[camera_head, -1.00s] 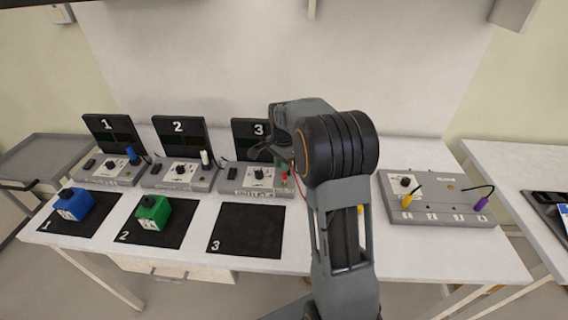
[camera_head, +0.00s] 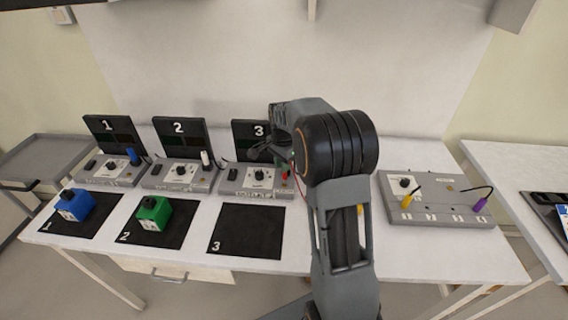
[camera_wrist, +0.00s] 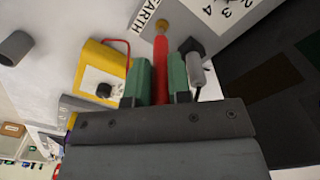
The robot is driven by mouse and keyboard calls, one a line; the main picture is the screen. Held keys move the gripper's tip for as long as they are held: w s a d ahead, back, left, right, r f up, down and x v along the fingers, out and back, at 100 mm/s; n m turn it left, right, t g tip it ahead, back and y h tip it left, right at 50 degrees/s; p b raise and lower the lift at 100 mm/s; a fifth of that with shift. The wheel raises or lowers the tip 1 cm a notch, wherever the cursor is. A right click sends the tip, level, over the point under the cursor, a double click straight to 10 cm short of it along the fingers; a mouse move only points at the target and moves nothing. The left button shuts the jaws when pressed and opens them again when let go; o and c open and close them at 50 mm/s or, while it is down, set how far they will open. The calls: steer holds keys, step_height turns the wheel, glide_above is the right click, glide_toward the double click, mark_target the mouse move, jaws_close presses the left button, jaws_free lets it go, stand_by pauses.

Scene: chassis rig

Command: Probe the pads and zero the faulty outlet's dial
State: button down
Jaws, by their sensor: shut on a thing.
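My gripper (camera_wrist: 160,78) is shut on a red probe (camera_wrist: 161,62), held between its green fingers. In the wrist view the probe's end is by a round brass pad (camera_wrist: 164,26) beside the EARTH label (camera_wrist: 146,18); I cannot tell whether they touch. In the head view my arm largely hides the gripper near outlet 3. Outlets 1 (camera_head: 112,172), 2 (camera_head: 180,175) and 3 (camera_head: 252,182) stand in a row, each with a black dial and a numbered dark panel behind. A yellow meter (camera_wrist: 97,85) with a black knob and red lead shows in the wrist view.
A blue block (camera_head: 75,205) sits on mat 1 and a green block (camera_head: 152,212) on mat 2. Mat 3 (camera_head: 246,230) is empty. A grey unit (camera_head: 437,208) with yellow and purple plugs stands on the right. A grey cart (camera_head: 45,150) is at the left.

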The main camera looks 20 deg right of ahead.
steer(key=shift+r+p, duration=2.3)
steer(key=shift+r, duration=0.95)
